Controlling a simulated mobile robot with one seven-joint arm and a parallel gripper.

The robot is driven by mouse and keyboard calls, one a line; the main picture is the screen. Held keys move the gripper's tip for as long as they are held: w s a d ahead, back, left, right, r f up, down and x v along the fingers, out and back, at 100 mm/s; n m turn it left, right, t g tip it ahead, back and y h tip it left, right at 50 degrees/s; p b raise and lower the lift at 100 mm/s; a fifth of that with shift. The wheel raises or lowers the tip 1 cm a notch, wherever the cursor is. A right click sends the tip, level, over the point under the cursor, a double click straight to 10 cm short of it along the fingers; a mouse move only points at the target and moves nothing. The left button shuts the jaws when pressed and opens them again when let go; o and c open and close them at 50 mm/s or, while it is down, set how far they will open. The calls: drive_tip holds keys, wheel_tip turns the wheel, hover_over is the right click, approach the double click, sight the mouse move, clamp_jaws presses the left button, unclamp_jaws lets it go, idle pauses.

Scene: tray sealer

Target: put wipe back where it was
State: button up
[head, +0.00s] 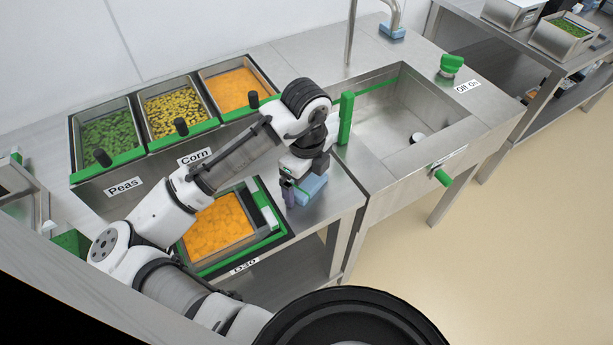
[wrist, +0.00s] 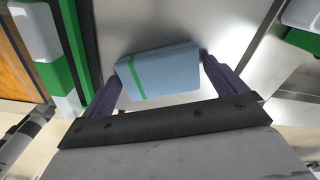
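The wipe (wrist: 165,75) is a folded light-blue cloth with a green stripe. In the wrist view it lies between my two fingertips, slightly turned relative to them. In the head view the wipe (head: 313,188) is under my gripper (head: 299,187), by the steel counter's front edge, right of the lower orange tray. My gripper (wrist: 162,68) has its fingers wide apart, one on each side of the wipe. No firm squeeze on it shows. Whether the wipe touches a finger is hard to tell. Another blue cloth (head: 392,31) lies at the tap's base.
A sink (head: 400,108) with a small round object inside is to the right. A green post (head: 346,118) stands at its left edge. Bins of peas (head: 108,133), corn (head: 174,110) and orange food (head: 236,88) are behind my arm. The lower tray of orange food (head: 217,228) sits left of my gripper.

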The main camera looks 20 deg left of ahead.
sight(307, 181)
wheel_tip(307, 181, up, 13)
drive_tip(key=shift+f, duration=0.15)
idle(0.5)
idle(0.4)
